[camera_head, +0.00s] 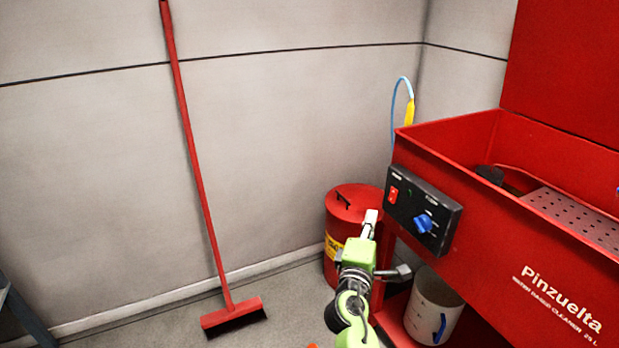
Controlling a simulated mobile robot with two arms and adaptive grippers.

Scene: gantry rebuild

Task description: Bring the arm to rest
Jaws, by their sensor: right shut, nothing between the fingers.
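My right gripper (370,217) is at the end of a green and black arm that rises from the bottom of the head view, right of centre. Its pale fingers are together, pointing up in the picture, with nothing held. It shows in front of a red can (345,203) and left of the control box on the parts washer. I cannot tell how far it is from either. My left gripper is not in view.
A red parts washer (490,262) with a black control box (423,210) fills the right side. A white bucket (433,300) stands beneath it. A red broom (235,317) leans against the grey wall. Bare floor shows between broom and arm.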

